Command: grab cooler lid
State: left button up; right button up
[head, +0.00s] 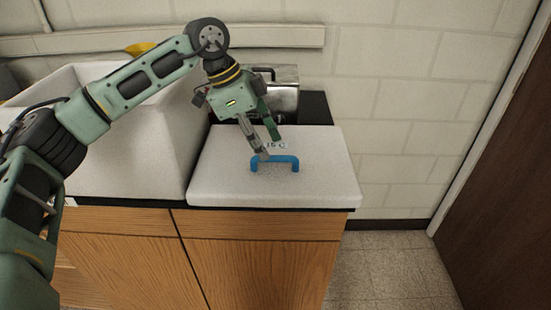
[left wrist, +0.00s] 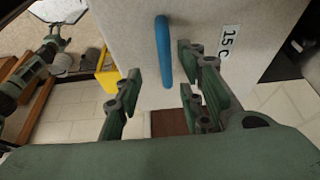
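The cooler lid (head: 320,180) is a thick white foam slab lying flat on the counter, with a blue handle (head: 275,163) on top and a small label reading "15 C". My left gripper (head: 268,147) is just above and behind the handle, pointing down, with its fingers apart. In the left wrist view the blue handle (left wrist: 163,50) lies in line with the gap between the open fingers (left wrist: 160,85); contact cannot be made out. What seems to be my right gripper (left wrist: 57,38) appears small at the upper left of the left wrist view.
A large white open foam box (head: 165,155) stands left of the lid on the wooden cabinet (head: 265,270). A shiny metal appliance (head: 285,93) is behind the lid. A yellow object (head: 140,48) shows behind the box. Floor to the right is clear, up to a dark door (head: 505,190).

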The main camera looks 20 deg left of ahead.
aim_at(272, 154)
pick_arm(q)
jog(key=shift+w+d+f+p, duration=0.3)
jog(key=shift+d+f, duration=0.05)
jog(key=shift+f, duration=0.3)
jog(key=shift+w+d+f+p, duration=0.25)
jog(key=shift+d+f, duration=0.1)
jog(key=shift+f, duration=0.25)
jog(key=shift+x, duration=1.05)
jog(key=shift+a, duration=0.1)
jog(key=shift+w, duration=0.1)
jog(key=c, duration=0.6)
grip_shut()
pick_arm(e)
jog(key=shift+w+a+r, duration=0.1)
jog(key=shift+w+r, duration=0.7)
